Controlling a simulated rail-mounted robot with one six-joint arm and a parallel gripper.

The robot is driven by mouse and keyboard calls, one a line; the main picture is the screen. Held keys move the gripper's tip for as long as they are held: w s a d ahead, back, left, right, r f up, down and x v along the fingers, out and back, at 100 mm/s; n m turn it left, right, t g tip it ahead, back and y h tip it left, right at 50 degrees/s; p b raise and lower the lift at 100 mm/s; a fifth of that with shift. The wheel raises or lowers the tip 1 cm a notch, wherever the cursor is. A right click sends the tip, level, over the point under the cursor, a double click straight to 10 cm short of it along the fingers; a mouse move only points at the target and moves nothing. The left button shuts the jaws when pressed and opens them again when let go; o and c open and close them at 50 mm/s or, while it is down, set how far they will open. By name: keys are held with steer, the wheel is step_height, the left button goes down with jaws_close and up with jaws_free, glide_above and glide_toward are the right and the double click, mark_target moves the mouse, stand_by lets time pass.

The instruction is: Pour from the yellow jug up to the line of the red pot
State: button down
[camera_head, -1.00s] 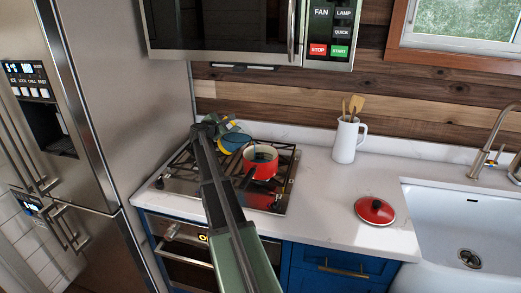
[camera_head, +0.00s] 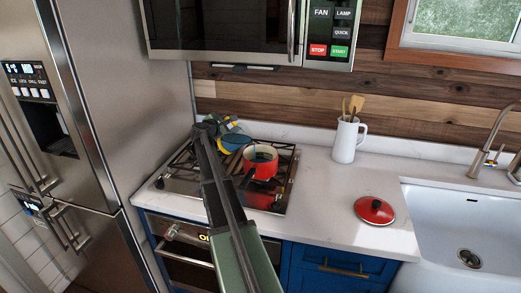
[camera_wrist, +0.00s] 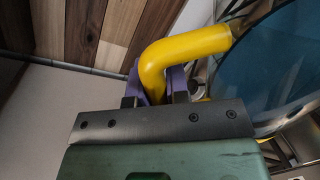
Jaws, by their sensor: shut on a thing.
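The jug shows in the wrist view as a yellow handle (camera_wrist: 185,52) joined to a blue body (camera_wrist: 280,70). My gripper (camera_wrist: 160,88) is shut on that handle. In the head view, my gripper (camera_head: 222,124) and the jug's blue body (camera_head: 233,143) are over the back of the stove, just behind and left of the red pot. The jug's spout and contents cannot be made out.
The stove grate (camera_head: 185,170) lies under the pot and my arm. A red lid (camera_head: 374,210) lies on the white counter. A white pitcher (camera_head: 346,140) with wooden utensils stands behind. The sink (camera_head: 455,220) is at right, the fridge (camera_head: 100,120) at left. A microwave (camera_head: 250,35) hangs above.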

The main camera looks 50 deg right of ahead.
steer(key=shift+s+r, duration=0.1)
steer(key=shift+s, duration=0.15)
stand_by(0.8)
steer(key=shift+s+d+r+m+p, duration=0.3)
steer(key=shift+s+r+m+p, duration=0.25)
steer(key=shift+r+m+p, duration=0.5)
stand_by(1.6)
steer(key=shift+f, duration=0.2)
